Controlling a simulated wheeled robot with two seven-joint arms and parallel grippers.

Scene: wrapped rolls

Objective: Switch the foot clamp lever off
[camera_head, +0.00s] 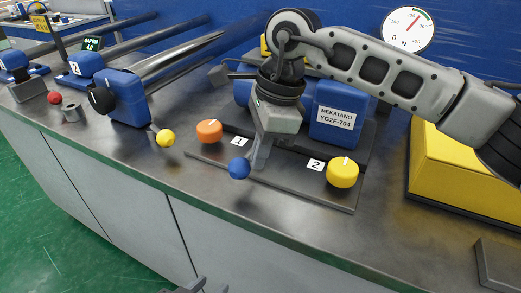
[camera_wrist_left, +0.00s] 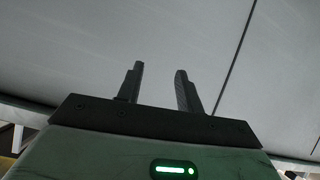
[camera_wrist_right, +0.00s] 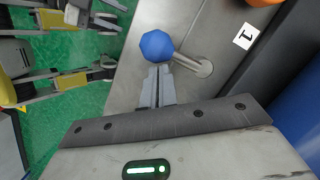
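A lever with a blue ball knob (camera_head: 239,168) stands at the front edge of the dark panel. In the right wrist view the blue ball (camera_wrist_right: 156,46) sits on a grey arm that runs to a round pivot on the metal top. My right gripper (camera_head: 259,163) is shut, its fingers together and empty. Its tips are right at the ball; I cannot tell whether they touch. No label naming the foot clamp is readable. My left gripper (camera_wrist_left: 158,82) is open and empty in front of a grey cabinet face; part of it shows at the head view's bottom edge (camera_head: 188,288).
The panel carries an orange knob (camera_head: 209,131) marked 1 and a yellow knob (camera_head: 342,172) marked 2. Left are a yellow-ball lever (camera_head: 165,138), a red-ball lever (camera_head: 54,97) and blue roller blocks (camera_head: 128,98). A yellow box (camera_head: 450,165) stands right. The front counter is clear.

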